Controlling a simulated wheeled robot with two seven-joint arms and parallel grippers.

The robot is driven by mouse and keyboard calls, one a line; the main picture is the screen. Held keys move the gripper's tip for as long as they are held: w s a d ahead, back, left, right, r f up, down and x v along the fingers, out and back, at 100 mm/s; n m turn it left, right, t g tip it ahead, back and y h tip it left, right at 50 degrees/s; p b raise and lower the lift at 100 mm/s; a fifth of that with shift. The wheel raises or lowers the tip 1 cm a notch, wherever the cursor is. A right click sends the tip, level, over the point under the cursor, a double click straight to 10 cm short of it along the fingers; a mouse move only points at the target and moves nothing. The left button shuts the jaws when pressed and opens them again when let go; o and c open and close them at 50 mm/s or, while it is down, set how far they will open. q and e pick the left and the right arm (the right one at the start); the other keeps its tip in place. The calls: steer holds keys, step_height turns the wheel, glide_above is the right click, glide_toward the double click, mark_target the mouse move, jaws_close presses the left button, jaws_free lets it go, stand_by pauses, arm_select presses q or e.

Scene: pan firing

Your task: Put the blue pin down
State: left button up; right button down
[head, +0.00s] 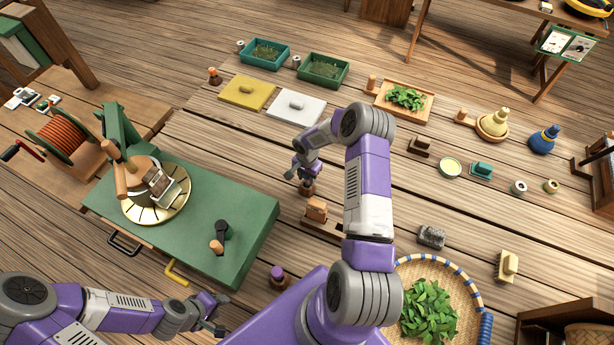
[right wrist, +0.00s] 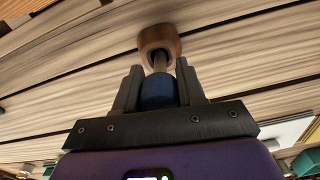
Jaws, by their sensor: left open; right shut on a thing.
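My right gripper (right wrist: 160,82) is shut on the blue pin (right wrist: 158,92), with one finger on each side of its blue head. The pin's metal shaft points away from the gripper to the dark hole of a round wooden holder (right wrist: 157,40); I cannot tell how deep the tip is. In the head view my right gripper (head: 303,174) is low over the wooden holder (head: 307,190) and hides the pin. My left gripper (head: 216,314) is open and empty at the lower left, near the green bench's front edge.
A similar purple-topped piece (head: 278,274) stands below, near my body. A wooden block (head: 316,209) is just in front of the holder. The green bench (head: 240,190) with a brass disc (head: 136,214) is left. A woven basket (head: 463,275) of leaves is lower right.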

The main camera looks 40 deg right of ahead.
steer(key=shift+f, duration=0.15)
steer(key=c, duration=0.7)
jaws_free()
steer(key=shift+o, duration=0.2)
steer(key=shift+r, duration=0.45)
step_height(320, 180, up, 12)
steer(key=shift+f+b, duration=0.25)
steer(key=shift+b, duration=0.25)
